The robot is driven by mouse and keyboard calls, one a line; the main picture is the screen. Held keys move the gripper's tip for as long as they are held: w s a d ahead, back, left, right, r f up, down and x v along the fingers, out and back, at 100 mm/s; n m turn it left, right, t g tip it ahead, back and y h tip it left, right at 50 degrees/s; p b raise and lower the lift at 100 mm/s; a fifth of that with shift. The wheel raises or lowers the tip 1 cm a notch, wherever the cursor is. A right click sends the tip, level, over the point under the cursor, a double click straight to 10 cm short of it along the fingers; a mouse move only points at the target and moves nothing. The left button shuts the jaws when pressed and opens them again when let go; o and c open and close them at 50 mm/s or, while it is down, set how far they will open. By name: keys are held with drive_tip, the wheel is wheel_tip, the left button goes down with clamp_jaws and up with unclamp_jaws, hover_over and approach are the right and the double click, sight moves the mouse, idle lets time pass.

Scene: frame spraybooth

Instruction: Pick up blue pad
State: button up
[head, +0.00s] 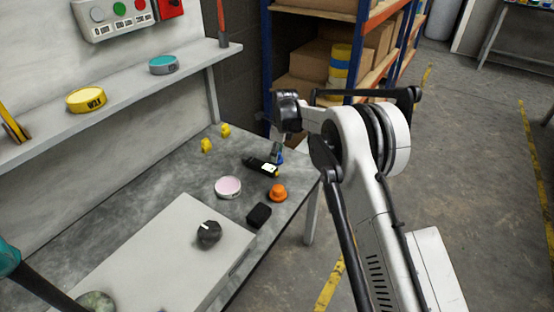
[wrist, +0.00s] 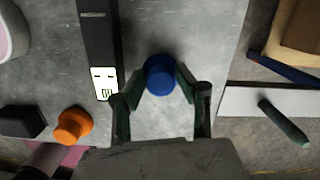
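The blue pad (wrist: 159,75) is a small round blue piece, seen from above in the wrist view, over the grey table near its edge. My gripper (wrist: 160,80) is right at it, with one dark green finger on each side. The fingertips lie very close to the pad's sides; I cannot tell whether they press on it. In the head view, the blue pad (head: 280,158) shows only as a small blue patch beside my gripper (head: 277,150), partly hidden by it.
A black device with a white label (wrist: 105,82) lies just left of my gripper. An orange knob (wrist: 73,125) and a black block (wrist: 22,120) are nearby. A pink-topped round tin (head: 228,187) and yellow pieces (head: 206,145) stand on the table (head: 165,180). Shelving (head: 265,70) rises behind.

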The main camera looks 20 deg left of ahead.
drive_tip(key=c, duration=0.6)
drive_tip(key=shift+r, duration=0.45)
wheel_tip(320, 180, up, 4)
drive_tip(key=shift+f+p, duration=0.2)
drive_tip(key=shift+p, duration=0.65)
drive_tip(key=s+a+r+p, duration=0.1)
drive_tip(key=s+a+r, duration=0.1)
drive_tip(key=a, duration=0.1)
drive_tip(key=s+a+r, duration=0.2)
drive_tip(key=s+a, duration=0.1)
drive_tip(key=s+a+r+p, duration=0.1)
drive_tip(key=s+a+r, duration=0.1)
drive_tip(key=a, duration=0.1)
drive_tip(key=shift+s+r+p, duration=0.25)
drive_tip(key=shift+p, duration=0.1)
drive_tip(key=o, duration=0.5)
drive_tip(key=c, duration=0.5)
